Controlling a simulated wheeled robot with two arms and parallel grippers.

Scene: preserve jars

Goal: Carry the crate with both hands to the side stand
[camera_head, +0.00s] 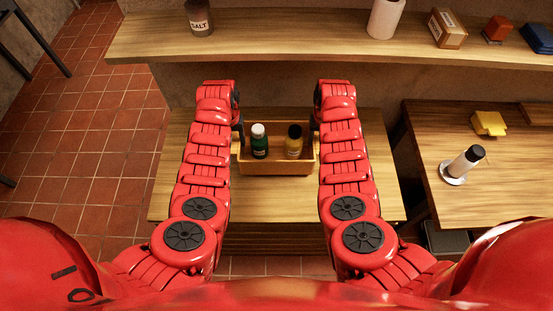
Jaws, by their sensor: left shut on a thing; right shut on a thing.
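The crate (277,169) is an orange-brown open box in the middle of the head view, over a wooden stand (170,190). Two jars stand upright in it: a green one with a white lid (259,141) and a yellow one with a dark lid (294,142). My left gripper (239,132) is shut on the crate's left side. My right gripper (315,130) is shut on its right side. My red arms partly hide both grippers. I cannot tell whether the crate's bottom touches the stand.
A wooden table (500,190) at the right holds a yellow block (489,123) and a white cylinder with a dark top (465,163) on a round base. A shelf (280,40) runs across the back with a salt jar (199,17), a paper roll (385,18) and boxes. Tiled floor (95,150) is clear at left.

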